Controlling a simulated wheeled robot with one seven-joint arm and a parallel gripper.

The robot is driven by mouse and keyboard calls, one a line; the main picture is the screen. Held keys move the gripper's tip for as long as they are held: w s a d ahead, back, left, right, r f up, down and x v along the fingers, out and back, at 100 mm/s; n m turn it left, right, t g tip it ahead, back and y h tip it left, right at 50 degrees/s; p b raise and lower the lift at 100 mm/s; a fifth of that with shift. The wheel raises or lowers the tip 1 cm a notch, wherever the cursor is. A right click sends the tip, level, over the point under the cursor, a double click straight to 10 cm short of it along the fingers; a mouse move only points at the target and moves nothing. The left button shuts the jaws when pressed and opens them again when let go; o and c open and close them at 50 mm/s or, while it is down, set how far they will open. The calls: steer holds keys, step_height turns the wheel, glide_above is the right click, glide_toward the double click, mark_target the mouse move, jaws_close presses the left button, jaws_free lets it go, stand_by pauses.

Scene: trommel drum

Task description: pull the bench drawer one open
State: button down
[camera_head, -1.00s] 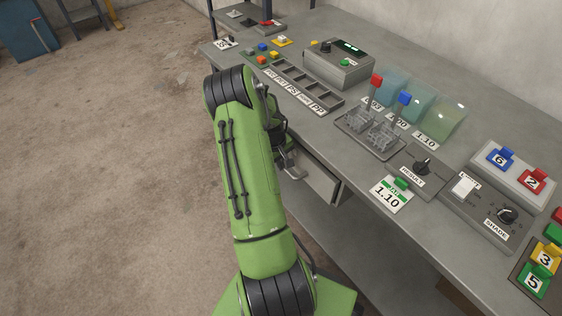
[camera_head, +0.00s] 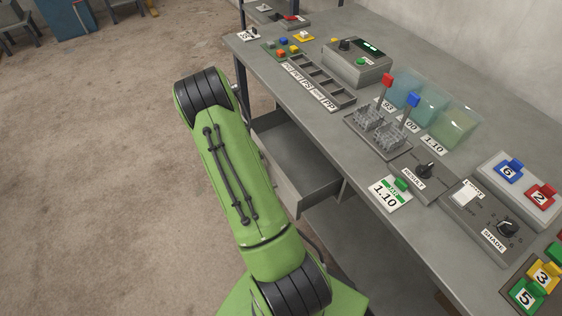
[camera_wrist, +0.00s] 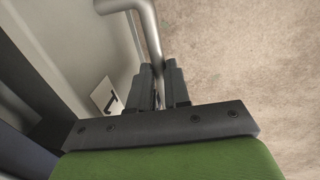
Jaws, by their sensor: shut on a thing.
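The bench drawer (camera_head: 311,188) stands pulled out from under the bench top in the head view, and its inside shows bare grey. Its front is partly hidden behind my green arm. In the wrist view, the light drawer front (camera_wrist: 75,45) carries a bar handle (camera_wrist: 146,30) and a white label (camera_wrist: 106,96) with a dark mark that I cannot read surely. My gripper (camera_wrist: 162,72) is shut on the handle, with its fingers on either side of the bar. The gripper is hidden behind the arm in the head view.
The grey bench top (camera_head: 290,105) above bears a sorting tray (camera_head: 318,82), a lever unit (camera_head: 378,133) and a dial panel (camera_head: 487,215). A bench leg (camera_head: 241,85) stands beyond my arm. The concrete floor (camera_head: 90,200) at the left is clear.

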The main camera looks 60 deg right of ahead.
steer(key=w+a, duration=0.4)
steer(key=a, duration=0.4)
steer(key=w+a, duration=0.4)
steer(key=a, duration=0.4)
steer(key=c, duration=1.1)
jaws_free()
steer(key=shift+r, duration=0.1)
step_height(320, 180, up, 15)
steer(key=w+a+p, duration=0.1)
steer(key=a+p, duration=0.1)
steer(key=p, duration=0.3)
steer(key=shift+w+a, duration=0.25)
steer(key=shift+a, duration=0.1)
steer(key=shift+r, duration=0.15)
